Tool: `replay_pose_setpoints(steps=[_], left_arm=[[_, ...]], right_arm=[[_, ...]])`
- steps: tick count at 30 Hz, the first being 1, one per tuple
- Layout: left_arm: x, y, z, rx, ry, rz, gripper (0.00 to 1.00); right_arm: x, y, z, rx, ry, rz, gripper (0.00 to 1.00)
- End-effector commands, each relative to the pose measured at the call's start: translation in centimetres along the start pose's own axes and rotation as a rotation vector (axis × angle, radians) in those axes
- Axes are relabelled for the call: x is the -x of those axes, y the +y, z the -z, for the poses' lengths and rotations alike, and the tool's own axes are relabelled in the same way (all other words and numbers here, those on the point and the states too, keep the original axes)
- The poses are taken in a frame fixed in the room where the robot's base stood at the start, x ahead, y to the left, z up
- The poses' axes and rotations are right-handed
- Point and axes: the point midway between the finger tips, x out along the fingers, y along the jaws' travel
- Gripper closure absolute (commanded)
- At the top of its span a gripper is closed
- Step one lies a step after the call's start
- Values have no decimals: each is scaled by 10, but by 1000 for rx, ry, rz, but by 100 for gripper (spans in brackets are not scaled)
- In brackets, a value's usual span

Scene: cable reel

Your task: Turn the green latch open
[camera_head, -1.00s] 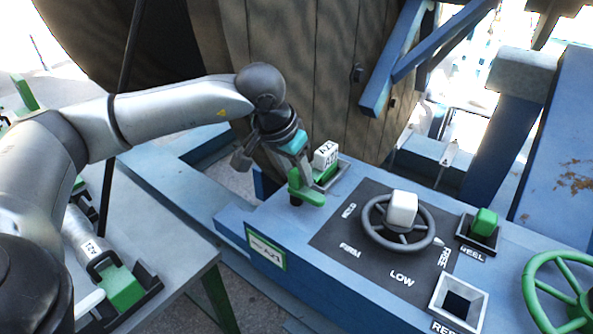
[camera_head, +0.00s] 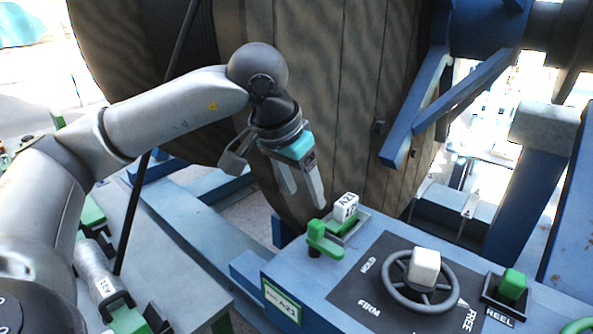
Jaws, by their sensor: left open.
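My right gripper is not in view.
A grey handwheel with a white knob (camera_head: 425,267) sits on a dark dial plate (camera_head: 385,247) to the right. A green block (camera_head: 513,284) is beyond it. The large wooden reel (camera_head: 335,100) stands close behind my left gripper. A side bench is at left.

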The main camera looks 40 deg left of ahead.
Motion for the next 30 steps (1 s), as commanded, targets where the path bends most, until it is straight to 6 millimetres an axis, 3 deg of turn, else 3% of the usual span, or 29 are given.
replay_pose_setpoints(steps=[3, 9, 30], left_arm=[[23, 0, 1, 0, 3, -1, 35], [41, 0, 0, -1, 1, -1, 35], [43, 0, 0, 0, -1, -1, 35]], right_arm=[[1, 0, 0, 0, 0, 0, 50], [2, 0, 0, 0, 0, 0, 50], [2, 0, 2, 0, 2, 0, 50]])
